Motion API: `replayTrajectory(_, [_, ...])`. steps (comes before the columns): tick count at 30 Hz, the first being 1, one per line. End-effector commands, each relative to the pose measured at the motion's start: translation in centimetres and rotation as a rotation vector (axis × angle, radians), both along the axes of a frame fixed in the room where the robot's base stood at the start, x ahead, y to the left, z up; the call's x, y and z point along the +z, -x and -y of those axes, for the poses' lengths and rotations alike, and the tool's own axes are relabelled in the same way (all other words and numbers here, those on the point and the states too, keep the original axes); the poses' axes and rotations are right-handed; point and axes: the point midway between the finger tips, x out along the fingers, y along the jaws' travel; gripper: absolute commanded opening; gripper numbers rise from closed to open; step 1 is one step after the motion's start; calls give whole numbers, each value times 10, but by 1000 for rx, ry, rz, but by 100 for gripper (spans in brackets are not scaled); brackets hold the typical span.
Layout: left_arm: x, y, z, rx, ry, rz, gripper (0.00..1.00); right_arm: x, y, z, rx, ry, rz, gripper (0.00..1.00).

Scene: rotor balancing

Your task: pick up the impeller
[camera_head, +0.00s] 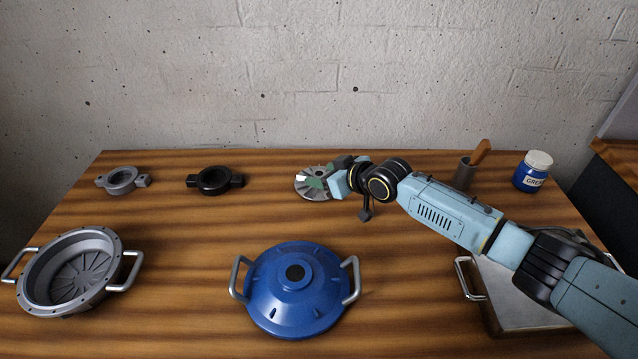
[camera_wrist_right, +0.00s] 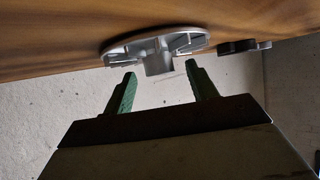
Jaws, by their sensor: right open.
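The impeller (camera_head: 306,183) is a light grey disc with vanes, lying at the back middle of the table. It also shows in the right wrist view (camera_wrist_right: 155,44), where its central hub points toward my fingers. My right gripper (camera_head: 327,177) is at the impeller's right side in the head view and hides part of it. In the wrist view the two green fingers of this gripper (camera_wrist_right: 161,70) are apart and empty, with the hub just beyond and between their tips. My left gripper is not in view.
A black ring clamp (camera_head: 215,180) and a grey one (camera_head: 122,181) lie to the left. A grey housing (camera_head: 110,277) and a blue lidded cover (camera_head: 297,307) stand in front. A cup (camera_head: 464,174), a grease jar (camera_head: 533,172) and a metal tray (camera_head: 510,302) are on the right.

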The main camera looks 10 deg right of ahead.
Motion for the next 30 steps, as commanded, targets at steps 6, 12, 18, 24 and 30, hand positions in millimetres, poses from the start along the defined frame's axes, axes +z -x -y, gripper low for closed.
replayTrajectory(6, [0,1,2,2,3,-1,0,1,0,0,0,0,0,47])
replayTrajectory(12, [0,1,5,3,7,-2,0,1,0,0,0,0,0,21])
replayTrajectory(18, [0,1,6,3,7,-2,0,2,0,0,0,-2,5,0])
replayTrajectory(24, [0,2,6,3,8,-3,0,3,0,0,0,-2,5,0])
replayTrajectory(30, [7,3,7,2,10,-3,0,27,-1,0,1,-2,8,0])
